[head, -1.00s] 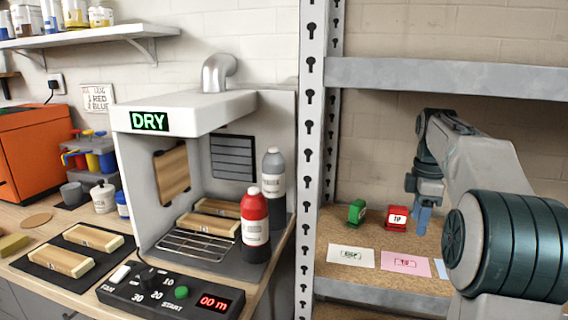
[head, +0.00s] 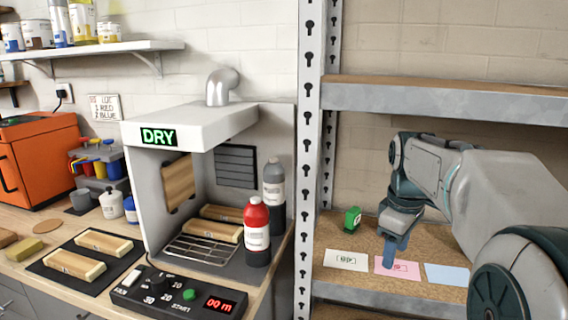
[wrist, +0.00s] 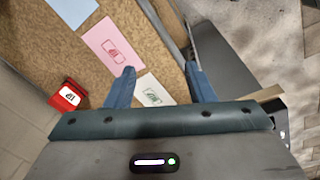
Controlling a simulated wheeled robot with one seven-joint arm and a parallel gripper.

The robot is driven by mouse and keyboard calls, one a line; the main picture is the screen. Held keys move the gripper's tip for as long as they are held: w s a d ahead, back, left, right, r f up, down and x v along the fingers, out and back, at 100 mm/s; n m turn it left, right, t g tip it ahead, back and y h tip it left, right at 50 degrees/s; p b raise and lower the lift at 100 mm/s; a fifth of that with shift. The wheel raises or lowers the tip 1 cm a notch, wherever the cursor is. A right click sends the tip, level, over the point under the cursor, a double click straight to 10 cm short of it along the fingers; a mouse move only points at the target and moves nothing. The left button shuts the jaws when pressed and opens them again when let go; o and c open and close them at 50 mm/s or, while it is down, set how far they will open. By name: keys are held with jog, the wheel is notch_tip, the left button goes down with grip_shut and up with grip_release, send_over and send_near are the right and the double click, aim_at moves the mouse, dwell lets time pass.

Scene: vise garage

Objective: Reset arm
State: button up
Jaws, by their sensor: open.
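My gripper (head: 393,258) points down over the shelf board, in front of the pink card (head: 413,267) in the head view. Its two blue fingers are spread apart with nothing between them, as the wrist view (wrist: 160,84) shows. A small green block-like item (head: 352,217) stands on the shelf left of my gripper. A small red item with a white label (wrist: 69,96) stands left of my fingers in the wrist view. In the head view my arm hides it.
A white card (head: 346,260) and a blue card (head: 446,274) lie on the shelf. The perforated metal post (head: 308,150) and upper shelf (head: 450,98) bound this space. A grey drying booth (head: 205,125) with red (head: 256,228) and grey (head: 274,190) bottles stands left.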

jog(key=s+a+f+m+p, duration=0.1)
jog(key=s+a+m+p, duration=0.2)
jog(key=s, duration=0.5)
jog(key=s+a+f+m+t+p, duration=0.1)
jog(key=s+a+f+m+p, duration=0.1)
jog(key=s+m, duration=0.4)
jog(key=s+a+p, duration=0.1)
jog(key=s+a, duration=0.1)
jog(key=shift+s+a+f+t, duration=0.2)
jog(key=shift+s+f+t, duration=0.1)
jog(key=shift+s, duration=0.1)
